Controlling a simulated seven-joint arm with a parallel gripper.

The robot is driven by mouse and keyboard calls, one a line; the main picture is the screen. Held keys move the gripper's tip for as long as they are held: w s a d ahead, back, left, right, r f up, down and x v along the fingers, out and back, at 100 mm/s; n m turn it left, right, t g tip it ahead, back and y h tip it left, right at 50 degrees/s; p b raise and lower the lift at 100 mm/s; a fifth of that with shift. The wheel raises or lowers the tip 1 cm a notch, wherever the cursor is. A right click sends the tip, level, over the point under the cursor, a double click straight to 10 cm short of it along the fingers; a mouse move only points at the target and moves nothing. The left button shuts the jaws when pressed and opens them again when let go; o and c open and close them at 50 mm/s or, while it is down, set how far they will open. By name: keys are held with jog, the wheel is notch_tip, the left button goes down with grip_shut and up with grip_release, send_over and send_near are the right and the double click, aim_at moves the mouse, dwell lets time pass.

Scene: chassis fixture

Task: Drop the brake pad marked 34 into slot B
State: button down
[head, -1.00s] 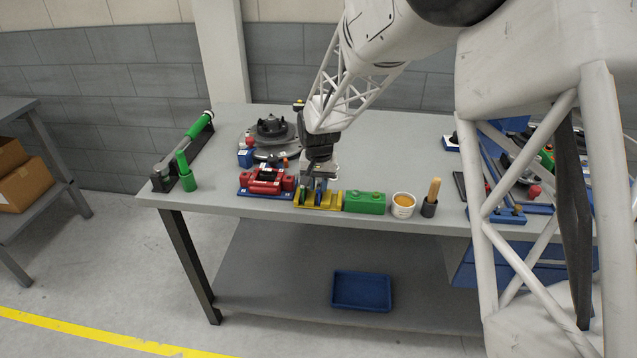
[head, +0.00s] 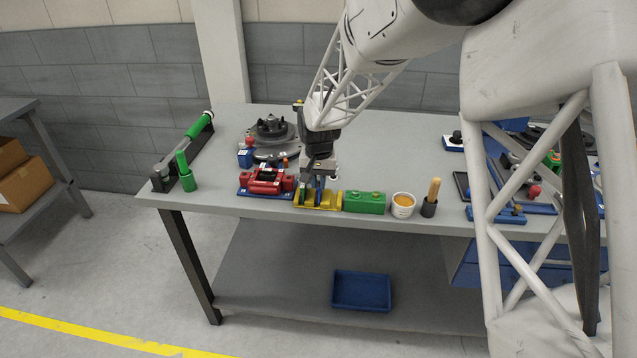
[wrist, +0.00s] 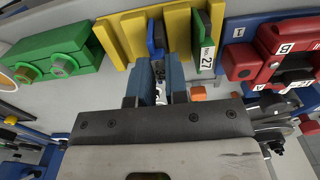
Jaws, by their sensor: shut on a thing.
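The yellow rack (head: 329,206) stands near the bench's front edge; it also shows in the wrist view (wrist: 120,38). My gripper (wrist: 160,82) is shut on a blue-and-dark brake pad (wrist: 156,40) at the rack. A white label on this pad is partly hidden between the fingers, so I cannot read its number. A green-backed pad marked 27 (wrist: 205,52) stands in the rack beside it. The red caliper fixture (wrist: 266,62) carries labels A and B. It sits left of the rack in the head view (head: 265,185). In that view my gripper (head: 318,180) is over the rack.
A green block (head: 365,203), a white cup (head: 403,206) and a dark holder with a wooden handle (head: 431,200) stand right of the rack. A disc with a hub (head: 272,138) lies behind the caliper. The bench is clear behind the green block.

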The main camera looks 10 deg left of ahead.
aim_at(318, 184)
jog(key=shift+r, duration=0.7)
jog(key=shift+r, duration=1.45)
jog(key=shift+a, duration=0.1)
jog(key=a+m, duration=0.1)
jog(key=m, duration=0.1)
jog(key=w+a+r+m, duration=0.1)
jog(key=a, duration=0.1)
jog(key=a+m, duration=0.1)
jog(key=m, duration=0.1)
jog(key=shift+w+a+r+m, duration=0.2)
jog(key=shift+a+r+m, duration=0.1)
jog(key=shift+a+r, duration=0.1)
jog(key=a+r+m, duration=0.4)
jog(key=a+m, duration=0.7)
jog(key=m, duration=0.1)
jog(key=shift+w+a, duration=0.15)
jog(key=shift+w, duration=0.25)
jog(key=shift+f, duration=0.25)
